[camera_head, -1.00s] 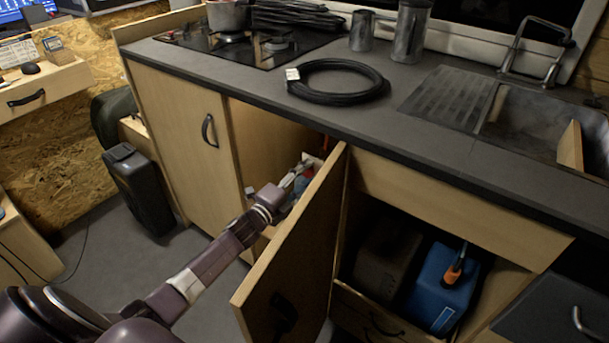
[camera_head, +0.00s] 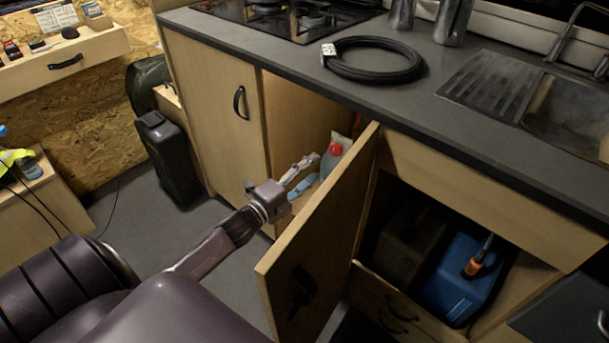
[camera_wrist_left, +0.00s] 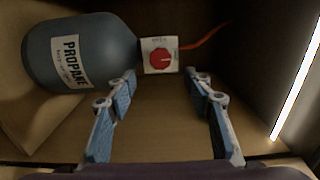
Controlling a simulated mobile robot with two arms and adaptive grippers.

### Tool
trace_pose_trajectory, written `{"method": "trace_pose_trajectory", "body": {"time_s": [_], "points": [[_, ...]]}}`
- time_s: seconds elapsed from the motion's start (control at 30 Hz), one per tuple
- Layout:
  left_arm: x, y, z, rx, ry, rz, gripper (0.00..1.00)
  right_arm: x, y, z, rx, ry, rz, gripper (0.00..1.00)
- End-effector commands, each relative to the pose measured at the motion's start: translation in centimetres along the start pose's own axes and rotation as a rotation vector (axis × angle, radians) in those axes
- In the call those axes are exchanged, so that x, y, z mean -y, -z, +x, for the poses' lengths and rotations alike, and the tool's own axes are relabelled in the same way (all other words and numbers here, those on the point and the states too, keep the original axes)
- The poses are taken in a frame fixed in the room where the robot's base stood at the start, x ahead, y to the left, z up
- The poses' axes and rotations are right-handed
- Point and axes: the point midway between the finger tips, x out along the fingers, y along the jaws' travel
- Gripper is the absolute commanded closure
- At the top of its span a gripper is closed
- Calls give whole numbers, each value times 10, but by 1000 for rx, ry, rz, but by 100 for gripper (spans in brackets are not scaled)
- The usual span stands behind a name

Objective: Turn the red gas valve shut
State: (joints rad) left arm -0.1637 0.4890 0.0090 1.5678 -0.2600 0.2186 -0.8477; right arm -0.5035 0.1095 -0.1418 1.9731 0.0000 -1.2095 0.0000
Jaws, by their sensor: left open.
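The red gas valve (camera_wrist_left: 160,58) is a round knob on a white plate beside the neck of a grey-blue propane bottle (camera_wrist_left: 68,54) in the left wrist view. In the head view its red top (camera_head: 336,149) shows inside the open cabinet, just behind the door's edge. My left gripper (camera_wrist_left: 161,75) is open, with blue pads on its fingers. The knob shows between and just beyond the fingertips, with no contact visible. In the head view my left gripper (camera_head: 312,169) reaches into the cabinet opening, left of the door. My right gripper is not in view.
The open cabinet door (camera_head: 318,240) stands close to the right of my left gripper. An orange hose (camera_wrist_left: 207,37) runs right from the valve. The dark countertop (camera_head: 480,125) overhangs above, holding a coiled black cable (camera_head: 375,75).

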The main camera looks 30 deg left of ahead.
Motion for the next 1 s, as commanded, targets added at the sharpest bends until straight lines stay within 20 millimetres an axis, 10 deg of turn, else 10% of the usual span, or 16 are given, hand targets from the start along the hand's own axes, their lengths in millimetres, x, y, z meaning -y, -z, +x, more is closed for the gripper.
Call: {"method": "trace_pose_trajectory", "body": {"time_s": [1.0], "points": [[0, 0, -23, -1, 0, 0, 53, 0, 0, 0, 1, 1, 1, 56]]}}
